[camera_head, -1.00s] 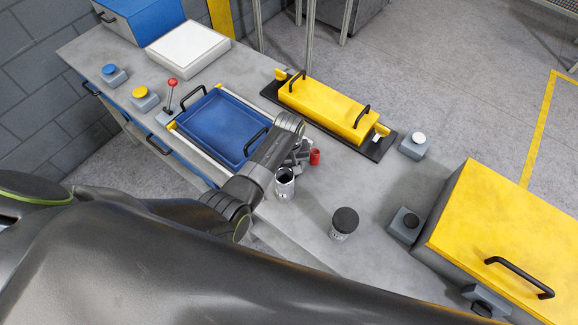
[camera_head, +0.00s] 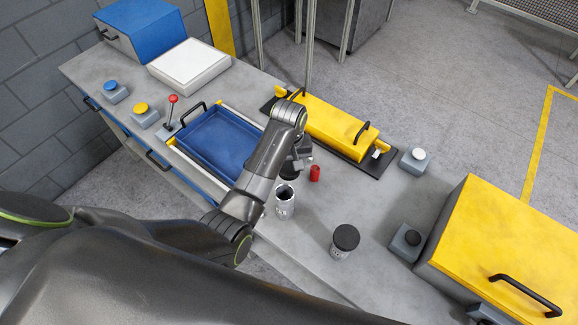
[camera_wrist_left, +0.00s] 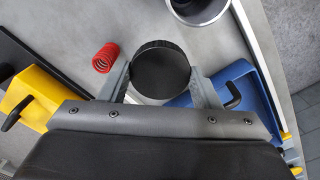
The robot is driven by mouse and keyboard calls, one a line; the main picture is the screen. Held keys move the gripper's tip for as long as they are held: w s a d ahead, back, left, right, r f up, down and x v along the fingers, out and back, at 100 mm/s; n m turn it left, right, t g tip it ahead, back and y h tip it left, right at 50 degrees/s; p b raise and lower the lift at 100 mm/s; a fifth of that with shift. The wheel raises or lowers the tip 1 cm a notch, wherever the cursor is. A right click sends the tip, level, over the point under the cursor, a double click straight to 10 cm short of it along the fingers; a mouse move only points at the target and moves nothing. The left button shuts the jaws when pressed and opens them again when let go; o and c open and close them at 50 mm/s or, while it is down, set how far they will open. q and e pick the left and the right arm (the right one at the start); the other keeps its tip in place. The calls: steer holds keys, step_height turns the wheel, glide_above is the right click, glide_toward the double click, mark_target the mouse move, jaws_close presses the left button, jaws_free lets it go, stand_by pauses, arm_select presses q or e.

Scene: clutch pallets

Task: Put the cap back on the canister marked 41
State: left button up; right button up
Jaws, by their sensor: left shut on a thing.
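My left gripper (camera_wrist_left: 160,76) is shut on a round black cap (camera_wrist_left: 160,66), with a finger on each side of it. In the head view the cap (camera_head: 289,171) shows dark under the wrist, just behind an open canister. That silvery open canister (camera_head: 285,205) stands upright on the bench with its dark mouth facing up. Its rim (camera_wrist_left: 199,10) shows at the top of the left wrist view, apart from the cap. A second canister (camera_head: 340,250) stands to the right with a black lid on. I cannot read either canister's mark. My right gripper is not in view.
A yellow box (camera_head: 500,240) stands at the right. Bench around the lidded canister is mostly clear.

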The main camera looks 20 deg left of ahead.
arm_select(q)
steer(key=shift+f, duration=0.1)
step_height(320, 180, down, 8)
steer(key=b, duration=0.8)
steer(key=shift+f+b, duration=0.25)
steer(key=shift+b, duration=0.1)
steer(key=shift+r, duration=0.15)
